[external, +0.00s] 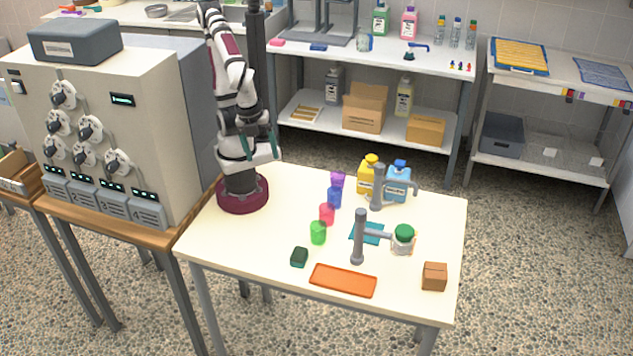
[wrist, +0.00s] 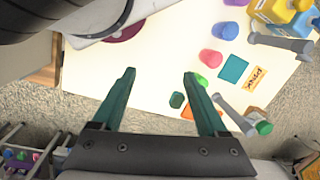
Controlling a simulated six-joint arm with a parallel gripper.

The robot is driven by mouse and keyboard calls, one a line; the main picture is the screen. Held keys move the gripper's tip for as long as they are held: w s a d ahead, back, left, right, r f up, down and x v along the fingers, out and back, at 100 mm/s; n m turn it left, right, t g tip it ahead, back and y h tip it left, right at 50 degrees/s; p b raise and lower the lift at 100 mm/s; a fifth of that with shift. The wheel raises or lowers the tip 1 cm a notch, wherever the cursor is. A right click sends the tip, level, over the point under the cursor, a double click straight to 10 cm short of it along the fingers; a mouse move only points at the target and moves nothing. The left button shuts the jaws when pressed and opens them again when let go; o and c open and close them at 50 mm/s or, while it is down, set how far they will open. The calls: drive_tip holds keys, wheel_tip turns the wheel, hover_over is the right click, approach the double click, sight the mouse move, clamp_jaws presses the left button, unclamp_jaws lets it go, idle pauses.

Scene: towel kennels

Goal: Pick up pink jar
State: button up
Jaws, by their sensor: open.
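The pink jar (external: 326,214) stands on the cream table in a row of coloured jars, between the blue jar (external: 334,197) and the green jar (external: 318,232). In the wrist view the pink jar (wrist: 210,58) is right of the right fingertip, apart from it. My gripper (wrist: 159,74) is open and empty, with its two teal fingers spread over bare table. In the external view my gripper (external: 261,150) is above the table's left part, left of the jar row. The right finger partly hides the green jar (wrist: 201,80) in the wrist view.
A purple jar (external: 337,179) ends the row. A dark green block (external: 299,257) and orange tray (external: 343,280) are in front. The table's left is clear.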

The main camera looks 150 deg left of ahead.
drive_tip(key=shift+c, duration=0.2)
drive_tip(key=n+t+y, duration=0.2)
drive_tip(key=n+y, duration=1)
drive_tip(key=n, duration=1)
approach(327, 211)
drive_tip(key=a, duration=0.1)
drive_tip(key=w+a, duration=0.2)
drive_tip(key=shift+w+a+r, duration=0.1)
drive_tip(key=shift+w+r, duration=0.1)
drive_tip(key=shift+r, duration=0.05)
drive_tip(key=x, duration=0.5)
drive_tip(key=shift+a+f, duration=0.2)
drive_tip(key=c, duration=1)
